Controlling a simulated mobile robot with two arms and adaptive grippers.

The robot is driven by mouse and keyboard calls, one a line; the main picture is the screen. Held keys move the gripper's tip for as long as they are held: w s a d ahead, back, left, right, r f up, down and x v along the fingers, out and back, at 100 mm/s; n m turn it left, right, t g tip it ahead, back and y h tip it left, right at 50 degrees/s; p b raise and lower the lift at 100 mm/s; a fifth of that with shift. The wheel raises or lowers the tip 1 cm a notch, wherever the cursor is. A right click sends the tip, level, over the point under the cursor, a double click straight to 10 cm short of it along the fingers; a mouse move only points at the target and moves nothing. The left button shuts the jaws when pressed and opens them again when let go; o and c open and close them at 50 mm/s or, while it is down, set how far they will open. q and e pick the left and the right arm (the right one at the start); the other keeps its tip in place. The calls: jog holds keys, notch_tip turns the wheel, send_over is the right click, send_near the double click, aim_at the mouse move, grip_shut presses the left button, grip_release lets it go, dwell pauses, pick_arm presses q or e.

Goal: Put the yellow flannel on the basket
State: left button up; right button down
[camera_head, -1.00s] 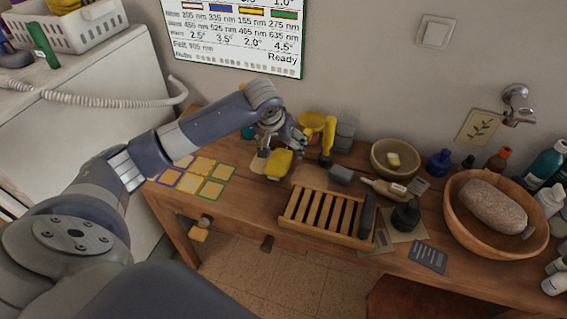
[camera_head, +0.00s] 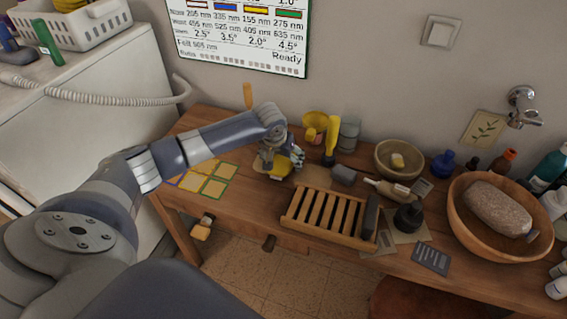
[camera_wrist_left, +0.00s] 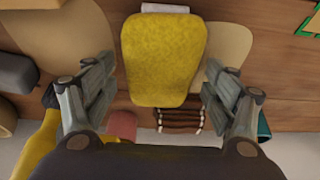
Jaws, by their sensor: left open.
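A yellow, soft-looking rounded pad, the likely yellow flannel (camera_head: 281,169), lies at the back of the wooden table, partly hidden by my left gripper. In the left wrist view the flannel (camera_wrist_left: 163,60) shows whole, between the fingers. My left gripper (camera_wrist_left: 160,88) is open above it, with a gap on each side and nothing held. I cannot tell whether this is the task's basket. My right gripper is not in view.
A slatted wooden rack (camera_head: 322,231) stands at the table's front edge. Colored square cards (camera_head: 203,177) lie left of my gripper. A yellow upright object (camera_head: 330,141) stands close on its right. Bowls and bottles crowd the right side.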

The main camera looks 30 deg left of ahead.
pick_arm(q)
jog(key=shift+f+p, duration=0.35)
dwell(0.7)
jog(key=c, duration=1.2)
jog(key=shift+c, duration=0.8)
jog(key=shift+s, duration=0.1)
